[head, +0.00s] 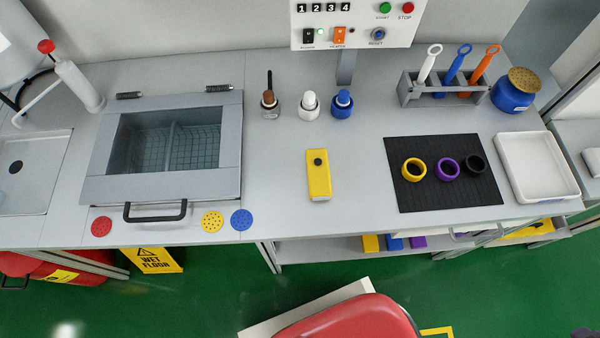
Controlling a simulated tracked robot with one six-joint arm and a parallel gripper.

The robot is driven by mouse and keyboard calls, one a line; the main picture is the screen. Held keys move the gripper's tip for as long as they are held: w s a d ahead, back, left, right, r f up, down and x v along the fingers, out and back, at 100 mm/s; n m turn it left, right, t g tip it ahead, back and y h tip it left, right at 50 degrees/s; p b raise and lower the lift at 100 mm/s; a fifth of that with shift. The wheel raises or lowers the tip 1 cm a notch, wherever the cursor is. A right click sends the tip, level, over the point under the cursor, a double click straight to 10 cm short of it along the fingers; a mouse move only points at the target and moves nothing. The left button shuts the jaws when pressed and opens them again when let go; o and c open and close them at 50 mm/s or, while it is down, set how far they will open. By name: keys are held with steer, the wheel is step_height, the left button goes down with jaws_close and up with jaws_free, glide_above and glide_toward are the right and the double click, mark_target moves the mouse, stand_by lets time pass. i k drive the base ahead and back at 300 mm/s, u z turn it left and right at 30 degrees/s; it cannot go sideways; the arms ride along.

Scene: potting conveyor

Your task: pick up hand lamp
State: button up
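A yellow, flat, oblong thing with a black round knob on top, which looks like the hand lamp (319,186), lies on the grey worktop (270,190) near the middle. Its long side runs from back to front. Nothing touches it and it is in full view. My gripper is not in the head view.
Left of the lamp is a glass-lidded basin (225,180) with a black front handle. Right of it, a black mat (435,197) bears yellow, purple and black rings. Three small bottles (308,107) stand behind it, under a control panel (350,12). Bare worktop surrounds the lamp.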

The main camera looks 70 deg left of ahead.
mark_target(319, 178)
steer(key=u, duration=0.05)
steer(key=k, duration=1.85)
steer(key=u, duration=1.65)
steer(key=i, duration=1)
steer(key=u, duration=0.05)
